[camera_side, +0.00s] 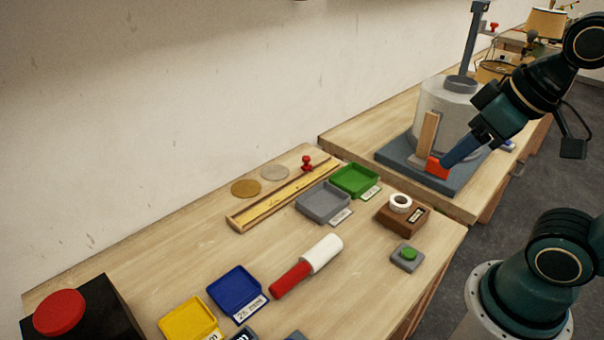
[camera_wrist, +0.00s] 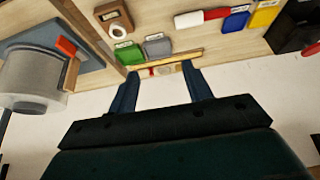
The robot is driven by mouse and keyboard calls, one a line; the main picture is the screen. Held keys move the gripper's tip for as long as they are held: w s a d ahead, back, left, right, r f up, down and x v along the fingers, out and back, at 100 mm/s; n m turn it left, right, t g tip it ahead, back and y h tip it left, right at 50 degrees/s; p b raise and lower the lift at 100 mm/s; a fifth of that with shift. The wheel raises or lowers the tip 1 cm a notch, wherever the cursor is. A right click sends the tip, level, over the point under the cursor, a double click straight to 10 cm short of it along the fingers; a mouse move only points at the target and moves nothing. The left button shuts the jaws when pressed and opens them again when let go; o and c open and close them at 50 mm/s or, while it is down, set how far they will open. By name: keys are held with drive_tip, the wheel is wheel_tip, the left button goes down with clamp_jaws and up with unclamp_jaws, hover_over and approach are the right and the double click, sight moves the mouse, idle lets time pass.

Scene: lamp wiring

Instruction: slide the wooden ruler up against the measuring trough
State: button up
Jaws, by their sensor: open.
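A long, narrow wooden trough (camera_side: 240,226) lies on the near bench, with a yellow strip (camera_side: 283,197) along it. I cannot tell whether this strip is the wooden ruler. The trough also shows in the wrist view (camera_wrist: 176,60), beyond my fingertips. An upright wooden bar (camera_side: 429,132) with a red block (camera_side: 437,167) at its foot stands by a grey cylinder. My gripper (camera_side: 447,163) is open and empty. Its fingers are spread in the wrist view (camera_wrist: 160,69), apart from the trough. In the side view they overlap the red block; in the wrist view they are clear of it.
Green (camera_side: 354,180) and grey (camera_side: 322,202) trays lie right beside the trough. Two discs (camera_side: 245,188) and a red knob (camera_side: 306,162) lie on its wall side. The grey cylinder (camera_side: 455,105) stands on a slate base. A red-and-white cylinder (camera_side: 322,252) lies nearer the front.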

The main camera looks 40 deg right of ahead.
drive_tip(key=shift+w, duration=0.1)
drive_tip(key=c, duration=0.7)
drive_tip(key=shift+w+d+r, duration=0.1)
drive_tip(key=shift+w+r, duration=0.1)
drive_tip(key=c, duration=0.4)
drive_tip(key=shift+w+d+r+m, duration=0.1)
drive_tip(key=shift+w+r+m, duration=0.05)
drive_tip(key=shift+w+m, duration=0.2)
drive_tip(key=w+d+m+g+h, duration=0.1)
drive_tip(key=w+d+m, duration=0.2)
drive_tip(key=w, duration=0.5)
drive_tip(key=w+d+f+m+g+h, duration=0.1)
drive_tip(key=w+d+m, duration=0.2)
drive_tip(key=w, duration=0.5)
drive_tip(key=w+d+m+g, duration=0.1)
drive_tip(key=w+d+m, duration=0.25)
drive_tip(key=w, duration=0.35)
drive_tip(key=w+d+f+m+g, duration=0.1)
drive_tip(key=w+d+f+m, duration=0.1)
drive_tip(key=w+d+f, duration=0.2)
drive_tip(key=w+d+f+m+h, duration=0.1)
drive_tip(key=w+d+f+m, duration=0.2)
drive_tip(key=f, duration=0.6)
drive_tip(key=w+d+f+m+g, duration=0.1)
drive_tip(key=w+d+f+m, duration=0.1)
drive_tip(key=w+d+f, duration=0.3)
wheel_tip(320, 180, down, 3)
drive_tip(key=shift+w+r+m+g+h, duration=0.2)
drive_tip(key=shift+w+m+g+h, duration=0.15)
drive_tip(key=shift+w, duration=0.7)
